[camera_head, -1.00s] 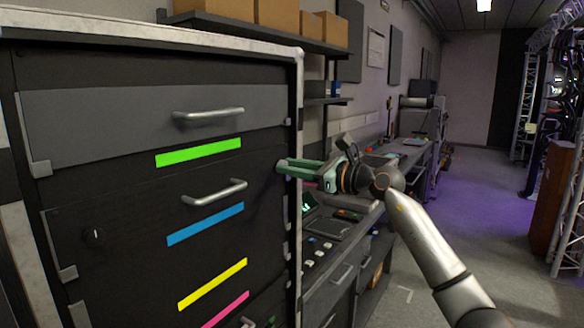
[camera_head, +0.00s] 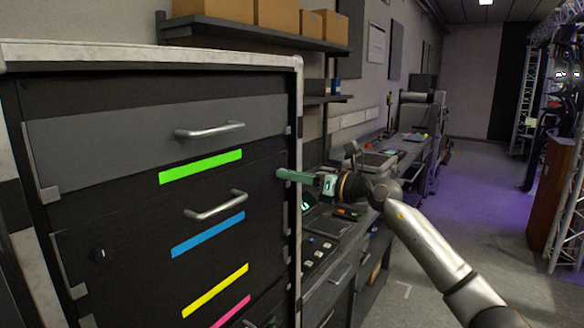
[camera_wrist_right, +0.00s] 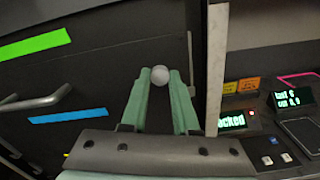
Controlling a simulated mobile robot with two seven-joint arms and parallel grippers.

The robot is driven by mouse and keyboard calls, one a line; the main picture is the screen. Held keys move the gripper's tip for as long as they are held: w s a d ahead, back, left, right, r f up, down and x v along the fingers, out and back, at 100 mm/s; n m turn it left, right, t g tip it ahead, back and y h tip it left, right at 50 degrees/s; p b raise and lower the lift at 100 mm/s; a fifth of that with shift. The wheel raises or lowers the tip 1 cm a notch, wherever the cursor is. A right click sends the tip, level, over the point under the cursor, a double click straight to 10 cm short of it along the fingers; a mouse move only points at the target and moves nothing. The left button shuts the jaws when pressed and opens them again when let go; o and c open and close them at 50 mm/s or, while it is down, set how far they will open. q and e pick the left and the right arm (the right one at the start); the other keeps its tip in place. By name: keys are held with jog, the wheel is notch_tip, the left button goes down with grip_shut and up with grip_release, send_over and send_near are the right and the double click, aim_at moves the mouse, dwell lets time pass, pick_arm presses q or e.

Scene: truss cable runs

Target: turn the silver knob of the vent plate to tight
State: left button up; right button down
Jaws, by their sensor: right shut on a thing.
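The silver knob (camera_wrist_right: 160,74) is a small round pale ball in the right wrist view, on the dark front of the cabinet near its right edge. My right gripper (camera_wrist_right: 160,79) has its two green fingers closed on it, one fingertip on each side. In the head view my right gripper (camera_head: 281,175) reaches in from the right to the cabinet's right edge, and its fingers hide the knob there. I cannot make out the vent plate's outline or any marks around the knob. My left gripper is in neither view.
The cabinet front has a grey drawer with a silver handle (camera_head: 210,130) and a lower handle (camera_head: 216,205), with green, blue, yellow and pink strips. A workbench with a lit display (camera_wrist_right: 232,122) lies to the right.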

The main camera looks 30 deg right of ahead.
jog(key=shift+d+m+p, duration=0.1)
jog(key=shift+m+p, duration=0.35)
jog(key=shift+m, duration=5.45)
jog(key=c, duration=0.7)
grip_release()
jog(key=shift+o, duration=0.2)
